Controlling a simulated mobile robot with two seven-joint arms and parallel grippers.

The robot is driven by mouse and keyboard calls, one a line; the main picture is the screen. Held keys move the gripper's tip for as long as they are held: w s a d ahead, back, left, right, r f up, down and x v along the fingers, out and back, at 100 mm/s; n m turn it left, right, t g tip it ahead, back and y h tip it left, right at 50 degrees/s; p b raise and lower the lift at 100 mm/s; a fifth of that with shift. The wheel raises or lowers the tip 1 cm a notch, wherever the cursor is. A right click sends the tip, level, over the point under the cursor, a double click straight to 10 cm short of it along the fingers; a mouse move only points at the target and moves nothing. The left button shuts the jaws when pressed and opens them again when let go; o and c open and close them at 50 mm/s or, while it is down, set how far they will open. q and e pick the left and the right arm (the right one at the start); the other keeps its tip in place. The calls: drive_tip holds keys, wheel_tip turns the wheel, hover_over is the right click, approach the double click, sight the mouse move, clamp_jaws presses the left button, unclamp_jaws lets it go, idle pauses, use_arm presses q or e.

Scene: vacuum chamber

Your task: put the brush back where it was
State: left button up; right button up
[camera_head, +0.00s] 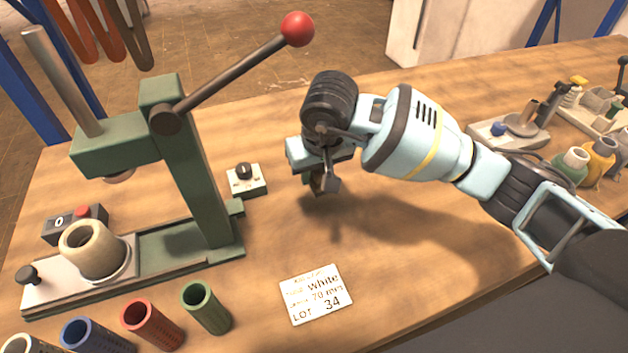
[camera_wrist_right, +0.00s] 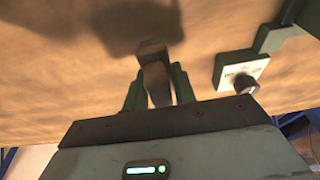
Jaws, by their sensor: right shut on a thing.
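My right gripper (camera_head: 319,182) hangs fingers down over the bare middle of the table. It is shut on the brush (camera_wrist_right: 157,82), which shows in the right wrist view as a brownish piece between the two green fingers. In the head view most of the brush is hidden by the gripper, and only a small dark brown part shows below the fingers. A shadow lies on the wood under the gripper, and the brush seems to be above the table. I cannot tell its exact height. My left gripper is not in view.
A green lever press (camera_head: 183,165) with a red knob stands at left. A small switch box (camera_head: 245,179) sits right of it. Coloured tubes (camera_head: 206,307) and a label card (camera_head: 316,294) are in front. A grey tray (camera_head: 500,137) and bottles (camera_head: 598,158) stand at right.

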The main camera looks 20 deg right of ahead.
sight(314, 184)
drive_tip(key=shift+w+a+f, duration=0.1)
drive_tip(key=shift+w+f, duration=0.15)
drive_tip(key=shift+f, duration=1.5)
drive_tip(key=shift+f, duration=0.15)
drive_tip(key=o, duration=1)
drive_tip(key=shift+r, duration=0.6)
drive_tip(key=v, duration=1.1)
drive_tip(key=shift+s+p, duration=0.1)
drive_tip(key=shift+p, duration=0.3)
